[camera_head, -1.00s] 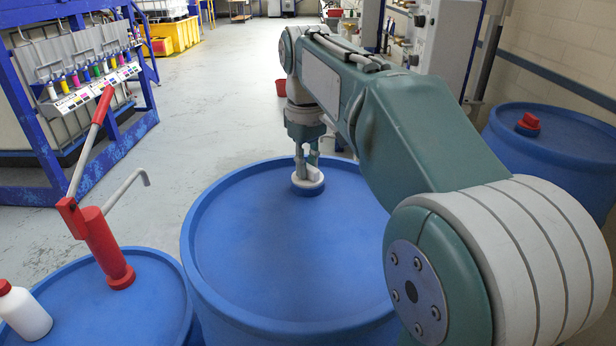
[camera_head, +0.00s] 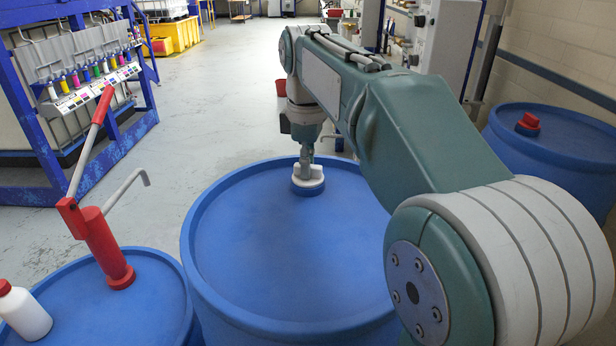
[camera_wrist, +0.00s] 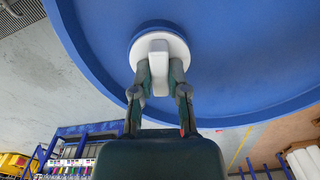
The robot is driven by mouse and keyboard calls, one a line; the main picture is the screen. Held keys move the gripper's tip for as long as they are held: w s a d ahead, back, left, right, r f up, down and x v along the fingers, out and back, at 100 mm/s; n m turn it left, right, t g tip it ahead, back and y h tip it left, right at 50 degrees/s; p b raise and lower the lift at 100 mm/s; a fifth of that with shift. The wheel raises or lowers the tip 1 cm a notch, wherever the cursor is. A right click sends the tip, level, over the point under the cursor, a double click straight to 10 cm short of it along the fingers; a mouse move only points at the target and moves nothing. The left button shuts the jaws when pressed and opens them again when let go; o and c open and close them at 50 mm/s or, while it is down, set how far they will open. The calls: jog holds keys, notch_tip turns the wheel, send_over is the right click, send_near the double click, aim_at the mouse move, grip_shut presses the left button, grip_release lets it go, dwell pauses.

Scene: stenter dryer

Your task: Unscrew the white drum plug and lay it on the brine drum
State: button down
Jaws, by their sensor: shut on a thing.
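The white drum plug (camera_head: 308,181) sits on a short blue neck near the far rim of the middle blue drum (camera_head: 270,250). In the wrist view the plug (camera_wrist: 178,46) shows as a round white disc with a raised grip bar. My gripper (camera_head: 307,168) comes down from above, its fingers on the plug. In the wrist view my gripper (camera_wrist: 158,72) has a finger on each side of the grip bar, shut on it. Whether the plug's thread is loose cannot be seen.
A blue drum at the lower left (camera_head: 100,315) carries a red hand pump (camera_head: 105,245) and a white bottle with a red cap (camera_head: 24,312). Another blue drum (camera_head: 560,145) with a red plug (camera_head: 528,123) stands at the right. The middle drum's lid is otherwise bare.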

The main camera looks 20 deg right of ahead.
jog(key=n, duration=0.5)
dwell(0.3)
jog(key=n, duration=0.5)
dwell(0.4)
jog(key=n, duration=0.5)
